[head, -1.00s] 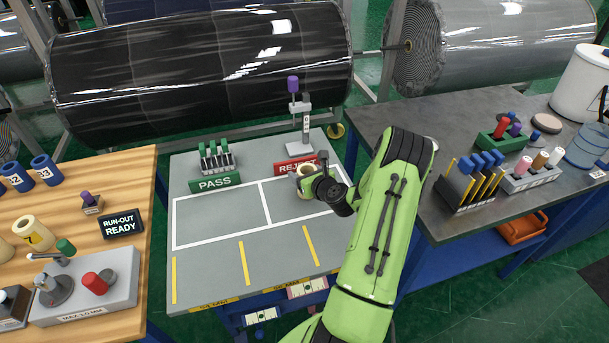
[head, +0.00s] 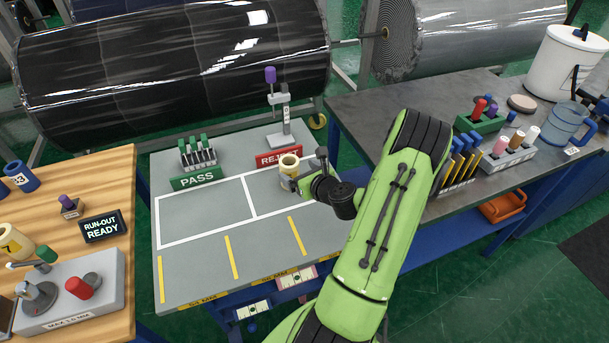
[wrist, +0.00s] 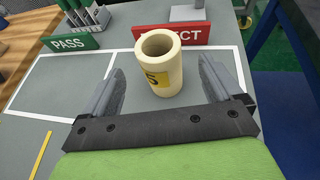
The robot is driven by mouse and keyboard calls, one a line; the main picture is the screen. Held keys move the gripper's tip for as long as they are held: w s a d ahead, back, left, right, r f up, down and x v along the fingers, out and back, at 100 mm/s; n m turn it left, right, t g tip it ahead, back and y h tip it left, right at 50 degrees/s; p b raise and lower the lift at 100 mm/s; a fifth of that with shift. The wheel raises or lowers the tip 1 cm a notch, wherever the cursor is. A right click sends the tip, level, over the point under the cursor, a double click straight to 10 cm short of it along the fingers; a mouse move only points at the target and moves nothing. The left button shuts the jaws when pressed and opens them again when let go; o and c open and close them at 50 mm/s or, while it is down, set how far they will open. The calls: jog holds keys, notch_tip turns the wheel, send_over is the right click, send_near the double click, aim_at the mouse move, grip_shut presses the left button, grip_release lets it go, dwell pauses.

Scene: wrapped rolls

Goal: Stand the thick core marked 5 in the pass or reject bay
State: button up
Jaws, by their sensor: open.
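The thick cream core (head: 289,163) stands upright in the right-hand bay of the grey table, just in front of the red REJECT sign (head: 279,157). In the wrist view the same core (wrist: 162,62) shows a yellow label with a 5, partly cut off at its left. My gripper (wrist: 162,82) is open, its two grey fingers on either side of and nearer than the core, with visible gaps to it. The left bay, by the green PASS sign (head: 197,178), is empty.
A green rack (head: 197,153) stands behind PASS and a gauge stand (head: 284,120) behind REJECT. A wooden table (head: 110,268) with a RUN-OUT READY display (head: 102,227) is at left. A dark bench (head: 375,105) with racks and a blue jug (head: 568,122) is at right.

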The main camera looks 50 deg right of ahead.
jog(key=w+a+r+n+g+y, duration=0.1)
jog(key=a+r+n+g+y, duration=0.2)
jog(key=a+n, duration=0.8)
jog(key=a+r+n+g+y, duration=0.1)
jog(key=a+r+n+y, duration=0.35)
jog(key=a+n, duration=0.6)
jog(key=s+a+r+n+g+h, duration=0.1)
jog(key=s+a+r+n, duration=0.4)
jog(key=s+n, duration=0.4)
jog(key=s+a+r+n+g+h, duration=0.2)
jog(key=s+a+r+n, duration=0.3)
jog(key=s+n, duration=0.4)
jog(key=shift+a+r, duration=0.25)
jog(key=shift+r, duration=0.45)
